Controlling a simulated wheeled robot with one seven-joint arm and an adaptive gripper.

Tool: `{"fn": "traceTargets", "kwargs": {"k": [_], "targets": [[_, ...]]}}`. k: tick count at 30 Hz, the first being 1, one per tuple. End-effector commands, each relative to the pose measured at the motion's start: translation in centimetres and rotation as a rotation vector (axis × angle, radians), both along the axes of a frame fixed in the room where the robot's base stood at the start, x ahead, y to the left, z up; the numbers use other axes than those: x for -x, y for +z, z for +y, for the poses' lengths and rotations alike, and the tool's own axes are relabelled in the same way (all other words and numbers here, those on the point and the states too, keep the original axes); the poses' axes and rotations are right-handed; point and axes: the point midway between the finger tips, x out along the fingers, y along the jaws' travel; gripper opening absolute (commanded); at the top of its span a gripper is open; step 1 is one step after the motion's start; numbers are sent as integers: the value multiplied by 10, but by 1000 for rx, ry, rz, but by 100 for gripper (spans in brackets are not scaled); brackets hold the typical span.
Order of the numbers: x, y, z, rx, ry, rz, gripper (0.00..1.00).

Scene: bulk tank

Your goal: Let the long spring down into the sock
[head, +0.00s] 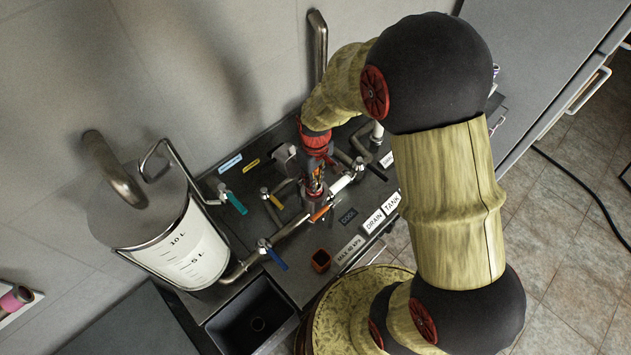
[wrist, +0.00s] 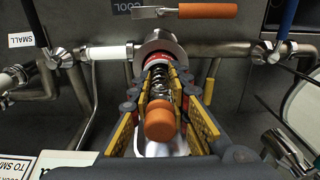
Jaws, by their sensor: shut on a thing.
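The long spring (wrist: 161,86) is a dark metal coil with an orange end piece (wrist: 160,121), seen nearly end-on in the wrist view. My gripper (wrist: 160,78) is shut on it, its yellow-padded fingers on either side of the coil. The spring's far end points at a round steel pipe mouth (wrist: 158,37) with a red ring; I cannot tell how far inside it reaches. In the head view my gripper (head: 316,181) is over the pipework and the spring is hard to make out. I cannot make out the sock for certain.
An orange-handled lever (wrist: 207,11) lies just beyond the pipe mouth. Blue (head: 277,259) and teal (head: 237,203) levers stand on the pipes. A white graduated tank (head: 180,245) is at left, a dark sink (head: 255,320) in front.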

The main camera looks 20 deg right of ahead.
Motion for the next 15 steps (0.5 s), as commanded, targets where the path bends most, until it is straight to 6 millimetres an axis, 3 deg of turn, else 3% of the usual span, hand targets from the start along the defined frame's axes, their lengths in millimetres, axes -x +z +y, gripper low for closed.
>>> {"fn": "traceTargets", "kwargs": {"k": [1,13,15], "targets": [[13,-23,0,0,0,30,0],[14,-47,0,1,0,32,0],[15,-49,0,0,0,34,8]]}}
